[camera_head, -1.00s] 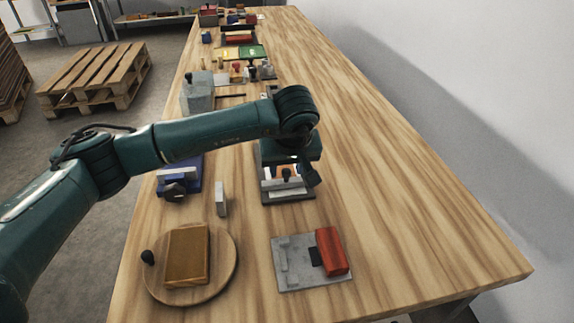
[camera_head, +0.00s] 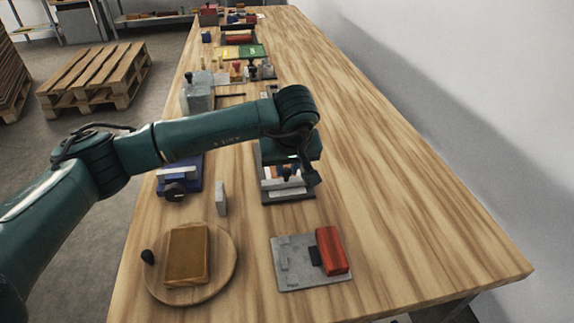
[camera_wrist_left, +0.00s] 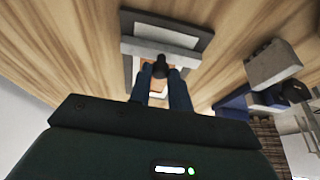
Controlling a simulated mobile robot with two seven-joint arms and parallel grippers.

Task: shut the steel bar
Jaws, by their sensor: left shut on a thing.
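A dark flat frame (camera_head: 288,198) lies on the wooden table under my left wrist. A pale grey bar (camera_head: 283,184), which looks like the steel bar, lies across its near part. In the left wrist view the bar (camera_wrist_left: 158,50) crosses the dark plate (camera_wrist_left: 200,42), with an orange-brown patch just behind it. The knob's link to the bar is partly hidden by the fingers. My right gripper is not in view.
Left of the frame are a blue fixture (camera_head: 176,188) and an upright grey block (camera_head: 221,198). Nearer are a round wooden board (camera_head: 226,268) and a grey plate (camera_head: 290,281) with a red block (camera_head: 331,250). The table's right side is clear.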

